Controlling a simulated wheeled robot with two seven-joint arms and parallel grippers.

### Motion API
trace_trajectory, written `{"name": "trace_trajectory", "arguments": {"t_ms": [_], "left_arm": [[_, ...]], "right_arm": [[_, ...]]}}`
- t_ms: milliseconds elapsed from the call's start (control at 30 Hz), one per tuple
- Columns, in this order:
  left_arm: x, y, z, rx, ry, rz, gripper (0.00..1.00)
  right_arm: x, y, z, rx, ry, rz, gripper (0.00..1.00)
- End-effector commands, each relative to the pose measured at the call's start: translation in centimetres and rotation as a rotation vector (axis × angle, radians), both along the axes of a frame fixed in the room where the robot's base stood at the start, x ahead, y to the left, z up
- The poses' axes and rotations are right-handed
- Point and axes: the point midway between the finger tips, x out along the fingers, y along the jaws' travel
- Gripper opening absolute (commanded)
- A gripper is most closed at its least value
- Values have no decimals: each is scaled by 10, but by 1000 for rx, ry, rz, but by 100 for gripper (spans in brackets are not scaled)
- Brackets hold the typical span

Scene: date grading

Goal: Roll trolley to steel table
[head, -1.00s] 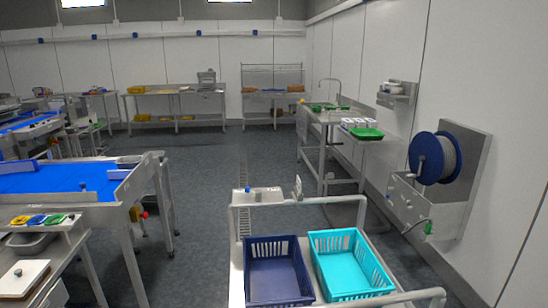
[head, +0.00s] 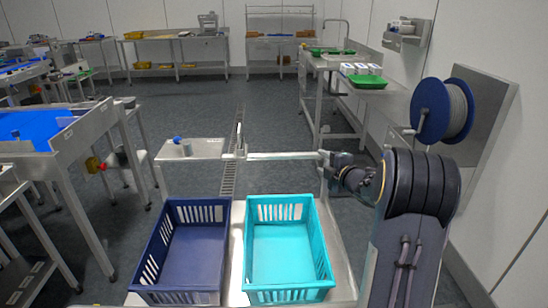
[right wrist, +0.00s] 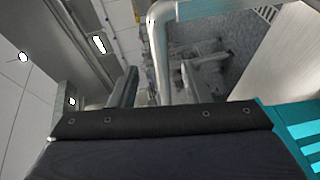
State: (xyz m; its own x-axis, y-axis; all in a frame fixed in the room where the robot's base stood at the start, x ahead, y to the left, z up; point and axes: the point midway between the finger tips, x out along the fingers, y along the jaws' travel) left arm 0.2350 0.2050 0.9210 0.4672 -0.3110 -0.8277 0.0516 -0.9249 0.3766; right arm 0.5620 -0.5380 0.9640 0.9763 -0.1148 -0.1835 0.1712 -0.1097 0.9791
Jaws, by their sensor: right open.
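The trolley (head: 237,225) stands in front of me with a pale top and a raised tubular handle rail (head: 285,156) at its far side. A dark blue basket (head: 190,250) and a turquoise basket (head: 285,250), both empty, sit on it side by side. My right gripper (head: 330,158) is at the right end of the rail. In the right wrist view its open jaws (right wrist: 160,88) lie on either side of a metal tube; contact is unclear. Steel tables stand along the back wall, one at left (head: 170,37) and one at centre (head: 275,38). My left gripper is out of view.
A blue-topped sorting table (head: 80,128) stands close on the left. A sink table (head: 335,60) and a hose reel (head: 445,110) are along the right wall. Grey floor (head: 205,95) is open beyond the trolley, with a drain strip.

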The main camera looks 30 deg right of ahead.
Motion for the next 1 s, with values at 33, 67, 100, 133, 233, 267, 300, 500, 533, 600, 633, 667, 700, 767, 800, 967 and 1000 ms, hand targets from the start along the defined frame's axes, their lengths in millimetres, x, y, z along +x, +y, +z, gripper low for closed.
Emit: {"name": "trace_trajectory", "arguments": {"t_ms": [33,67,100,133,233,267,300,500,533,600,633,667,700,767,800,967,1000], "left_arm": [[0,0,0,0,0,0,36],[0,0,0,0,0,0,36],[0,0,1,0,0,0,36],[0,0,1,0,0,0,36],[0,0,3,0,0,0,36],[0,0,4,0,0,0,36],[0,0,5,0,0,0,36],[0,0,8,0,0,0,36],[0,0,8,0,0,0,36],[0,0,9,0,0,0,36],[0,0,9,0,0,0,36],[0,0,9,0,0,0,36],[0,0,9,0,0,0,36],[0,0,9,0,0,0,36],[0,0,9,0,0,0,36],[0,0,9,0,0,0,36],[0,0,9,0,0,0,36]], "right_arm": [[3,-1,-3,-15,1,12,43],[5,-1,-3,-19,2,17,43],[9,0,-4,-21,3,19,43],[12,-1,-4,-21,2,19,43],[28,-1,-7,-18,2,21,43],[33,-2,-8,-17,3,20,43],[39,-3,-9,-17,3,20,43],[67,-6,-14,-15,2,17,43],[69,-6,-14,-15,1,17,43],[74,-6,-15,-14,0,17,43],[75,-7,-15,-13,0,17,43],[77,-7,-15,-13,-1,17,43],[77,-7,-16,-14,-1,16,43],[78,-7,-16,-13,-1,15,43],[78,-7,-16,-13,-1,15,43],[77,-7,-16,-13,-1,15,38],[77,-7,-16,-13,-1,15,33]]}}
